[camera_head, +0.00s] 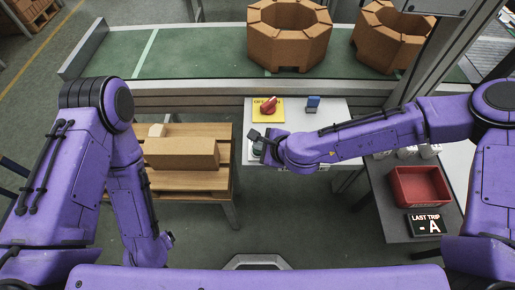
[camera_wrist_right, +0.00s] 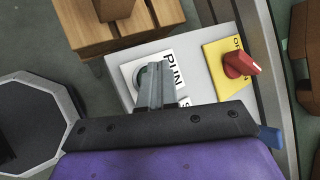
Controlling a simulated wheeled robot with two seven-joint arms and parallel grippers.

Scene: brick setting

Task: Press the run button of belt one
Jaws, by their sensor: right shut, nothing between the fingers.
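A pale control panel (camera_head: 335,118) stands in front of the belt. In the right wrist view the panel (camera_wrist_right: 115,92) carries a white plate lettered RUN (camera_wrist_right: 172,68). A round button (camera_wrist_right: 137,76) on that plate is mostly hidden behind my right gripper's fingers. My right gripper (camera_wrist_right: 155,72) is shut and empty, with its fingertips over the button; I cannot tell whether they touch it. In the head view the right gripper (camera_head: 257,142) is at the panel's left front part. My left gripper (camera_head: 168,238) hangs low at the left, and its jaws are not clear.
A red knob (camera_head: 268,106) on a yellow plate and a blue part (camera_head: 312,103) are on the panel. The green belt (camera_head: 190,52) carries brown octagonal blocks (camera_head: 289,38). A wooden stand with bricks (camera_head: 180,153) is left; a red tray (camera_head: 418,186) is right.

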